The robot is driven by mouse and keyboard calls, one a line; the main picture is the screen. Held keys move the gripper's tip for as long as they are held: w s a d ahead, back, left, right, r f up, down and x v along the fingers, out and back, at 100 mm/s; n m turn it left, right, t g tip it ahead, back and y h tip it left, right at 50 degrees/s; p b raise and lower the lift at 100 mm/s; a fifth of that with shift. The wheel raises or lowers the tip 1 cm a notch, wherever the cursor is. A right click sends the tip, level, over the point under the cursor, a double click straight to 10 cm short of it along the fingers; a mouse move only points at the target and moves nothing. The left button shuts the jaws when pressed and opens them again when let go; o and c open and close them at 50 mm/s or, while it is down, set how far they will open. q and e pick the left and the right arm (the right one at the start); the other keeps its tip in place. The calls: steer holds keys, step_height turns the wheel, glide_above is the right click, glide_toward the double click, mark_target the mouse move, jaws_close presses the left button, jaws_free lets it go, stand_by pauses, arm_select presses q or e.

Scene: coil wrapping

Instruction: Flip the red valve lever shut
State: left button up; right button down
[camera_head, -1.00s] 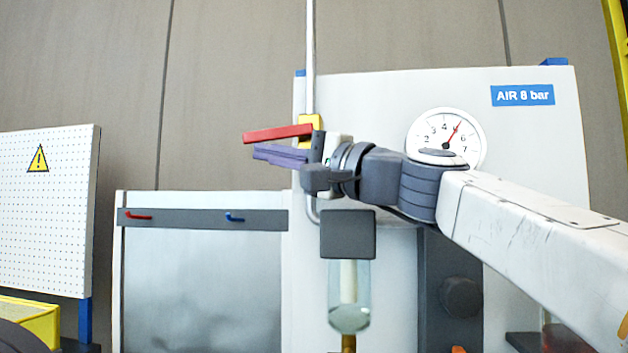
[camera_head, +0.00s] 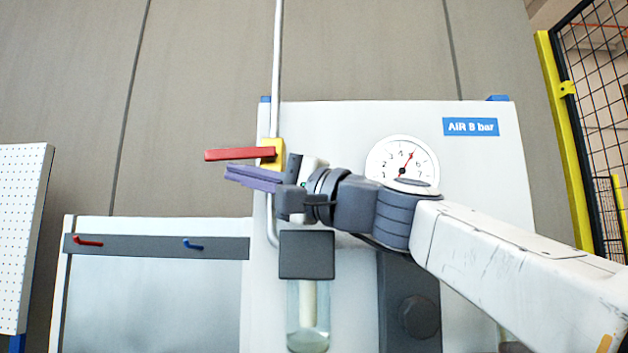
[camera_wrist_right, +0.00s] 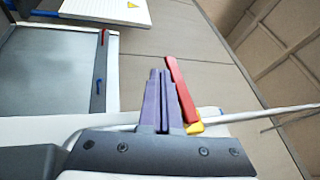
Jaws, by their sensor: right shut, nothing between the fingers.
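The red valve lever (camera_head: 240,154) sticks out level to the left from the yellow valve body (camera_head: 272,153) on a thin vertical white pipe (camera_head: 277,70). My right gripper (camera_head: 228,174) is shut and empty, with its purple fingers pointing left just below the lever and nearly along it. In the right wrist view the fingers (camera_wrist_right: 160,85) lie together, with the red lever (camera_wrist_right: 183,88) close beside them on the right. I cannot tell whether fingers and lever touch. The yellow valve body (camera_wrist_right: 194,128) is partly hidden behind the gripper base. My left gripper is not in view.
A white panel (camera_head: 480,170) behind my right arm carries a round gauge (camera_head: 402,162) and a blue "AIR 8 bar" label (camera_head: 470,127). A filter bowl (camera_head: 308,315) hangs below my gripper. A rail with red and blue hooks (camera_head: 135,246) is at the left. Wall above the lever is clear.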

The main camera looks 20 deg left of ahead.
steer(key=d+b, duration=0.2)
steer(key=d, duration=1)
steer(key=shift+s+d+f, duration=0.15)
steer(key=shift+s+d, duration=0.1)
steer(key=shift+d, duration=0.1)
